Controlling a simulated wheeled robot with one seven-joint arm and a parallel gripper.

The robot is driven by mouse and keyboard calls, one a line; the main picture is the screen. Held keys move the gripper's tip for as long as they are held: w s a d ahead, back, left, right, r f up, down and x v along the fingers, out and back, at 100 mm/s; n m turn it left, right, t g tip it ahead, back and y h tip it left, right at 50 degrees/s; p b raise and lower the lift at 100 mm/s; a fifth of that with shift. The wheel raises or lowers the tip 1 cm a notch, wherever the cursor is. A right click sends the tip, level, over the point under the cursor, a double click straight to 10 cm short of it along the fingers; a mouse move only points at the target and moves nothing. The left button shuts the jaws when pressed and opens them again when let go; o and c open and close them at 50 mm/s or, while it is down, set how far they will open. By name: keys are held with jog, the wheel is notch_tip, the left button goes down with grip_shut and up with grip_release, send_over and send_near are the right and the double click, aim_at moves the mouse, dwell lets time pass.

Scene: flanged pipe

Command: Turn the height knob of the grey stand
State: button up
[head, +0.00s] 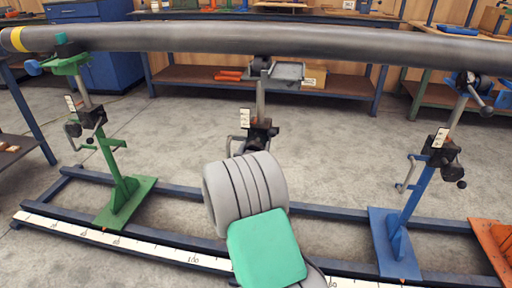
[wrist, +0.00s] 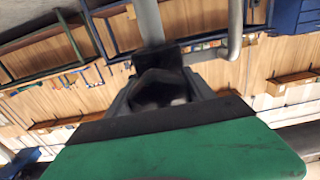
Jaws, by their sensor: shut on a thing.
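The grey stand (head: 261,98) is in the middle of the head view, between a green stand and a blue stand. Its post carries a black clamp block (head: 264,128), a white scale label and a grey crank. My arm hides its lower part and base. In the wrist view the post (wrist: 150,20) runs up from the black block. My gripper (wrist: 160,82) is at the block with its two fingers either side of the black height knob (wrist: 158,90), shut on it. My arm hides the gripper in the head view.
A long grey pipe (head: 300,43) runs across above the stands. The green stand (head: 120,180) is at left, the blue stand (head: 410,205) at right, both on a blue floor frame with a white scale strip (head: 130,243). Benches line the back. Open concrete floor lies between.

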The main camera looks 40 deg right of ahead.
jog(key=shift+n, duration=0.3)
jog(key=n+p, duration=0.1)
jog(key=n, duration=0.3)
jog(key=shift+r+p, duration=0.15)
jog(key=shift+p, duration=0.2)
jog(key=shift+n+p, duration=0.9)
jog(key=shift+n, duration=1.4)
jog(key=o, duration=1.4)
jog(key=shift+c, duration=0.2)
